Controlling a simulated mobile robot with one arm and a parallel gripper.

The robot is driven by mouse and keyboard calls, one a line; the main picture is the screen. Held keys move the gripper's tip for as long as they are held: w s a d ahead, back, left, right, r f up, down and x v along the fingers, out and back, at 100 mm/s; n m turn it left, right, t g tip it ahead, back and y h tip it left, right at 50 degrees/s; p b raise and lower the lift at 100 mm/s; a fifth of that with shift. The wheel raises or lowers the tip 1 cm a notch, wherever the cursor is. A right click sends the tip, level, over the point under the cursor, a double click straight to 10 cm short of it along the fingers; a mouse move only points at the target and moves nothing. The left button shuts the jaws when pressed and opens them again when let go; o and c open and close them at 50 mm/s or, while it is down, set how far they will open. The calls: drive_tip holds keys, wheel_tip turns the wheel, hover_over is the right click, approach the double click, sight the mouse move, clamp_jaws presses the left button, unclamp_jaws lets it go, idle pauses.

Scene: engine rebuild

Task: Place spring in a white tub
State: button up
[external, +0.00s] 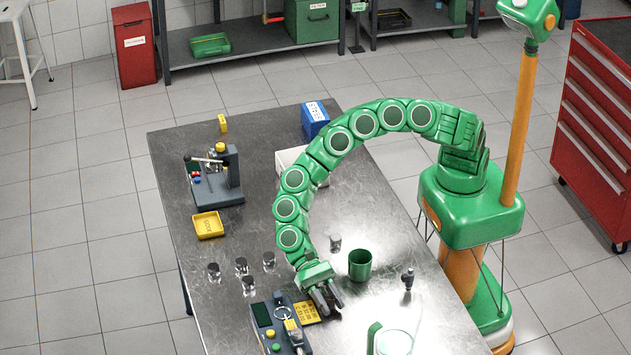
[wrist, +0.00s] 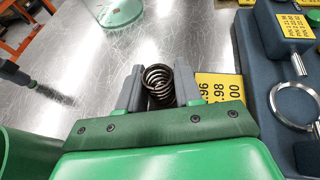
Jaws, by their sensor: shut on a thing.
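My gripper (external: 326,299) is low over the front part of the metal table, beside the grey device. In the wrist view my gripper (wrist: 159,88) is shut on a dark coiled spring (wrist: 158,82), which stands between its two grey fingers. The spring is too small to make out in the external view. A white tub (external: 288,156) stands at the back of the table, partly hidden behind my arm. My gripper is well in front of it. The inside of the tub cannot be seen.
A green cup (external: 360,266) stands right of my gripper. The grey device (external: 280,325) with a yellow label (external: 306,312) is close on the left. Several metal cylinders (external: 241,265), a yellow tray (external: 208,225) and a dark tool (external: 408,279) are on the table. A blue box (external: 314,122) is near the tub.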

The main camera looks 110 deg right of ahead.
drive_tip(key=o, duration=1)
drive_tip(key=shift+f, duration=0.1)
drive_tip(key=shift+d+r, duration=0.2)
drive_tip(key=v, duration=1.1)
drive_tip(key=shift+w+d+r, duration=0.1)
drive_tip(key=shift+d+r, duration=0.05)
drive_tip(key=shift+d, duration=0.1)
